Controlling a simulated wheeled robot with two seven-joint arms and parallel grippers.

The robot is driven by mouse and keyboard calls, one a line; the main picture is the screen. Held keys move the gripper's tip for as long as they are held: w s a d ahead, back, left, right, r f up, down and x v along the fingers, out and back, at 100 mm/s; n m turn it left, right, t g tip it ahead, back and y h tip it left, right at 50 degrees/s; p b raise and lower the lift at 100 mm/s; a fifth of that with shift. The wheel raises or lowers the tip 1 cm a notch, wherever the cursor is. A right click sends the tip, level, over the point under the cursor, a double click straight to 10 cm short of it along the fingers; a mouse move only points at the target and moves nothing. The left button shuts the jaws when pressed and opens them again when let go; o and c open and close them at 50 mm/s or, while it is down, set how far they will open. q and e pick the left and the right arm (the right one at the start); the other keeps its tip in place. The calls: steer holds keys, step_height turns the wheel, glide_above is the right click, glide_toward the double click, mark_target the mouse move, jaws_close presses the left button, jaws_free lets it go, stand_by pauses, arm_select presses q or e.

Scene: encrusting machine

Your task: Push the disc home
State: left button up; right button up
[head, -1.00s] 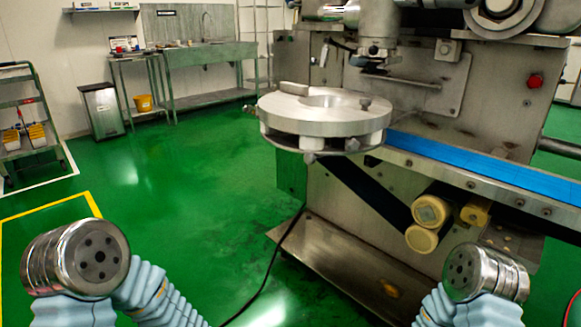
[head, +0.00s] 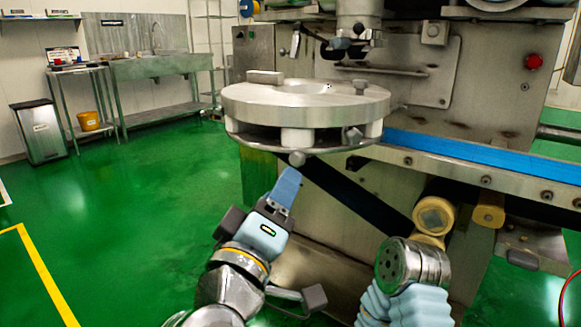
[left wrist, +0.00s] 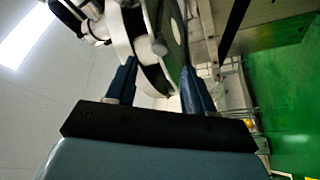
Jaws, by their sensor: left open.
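The disc (head: 300,103) is a thick, round, pale metal plate with a central opening, on the front of the machine (head: 430,100). It sits above a thinner lower ring on short pale posts. A bar-shaped block (head: 266,77) stands on its left part and a small knob (head: 361,86) on its right. My left gripper (head: 287,182) is below the disc's front edge, pointing up. In the left wrist view its blue fingers (left wrist: 160,85) are apart, with the disc assembly (left wrist: 152,50) showing beyond and between them. I cannot tell whether they touch it. My right gripper is out of view.
A blue conveyor belt (head: 480,160) runs right from the disc. Yellowish rollers (head: 433,216) stick out below it, near my right arm. Green floor at left is clear.

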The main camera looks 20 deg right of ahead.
mark_target(297, 163)
arm_select(q)
steer(key=x, duration=0.6)
steer(key=shift+w+d+r, duration=0.1)
steer(key=shift+w+d, duration=0.15)
steer(key=shift+w, duration=0.05)
steer(key=shift+c, duration=0.5)
jaws_close()
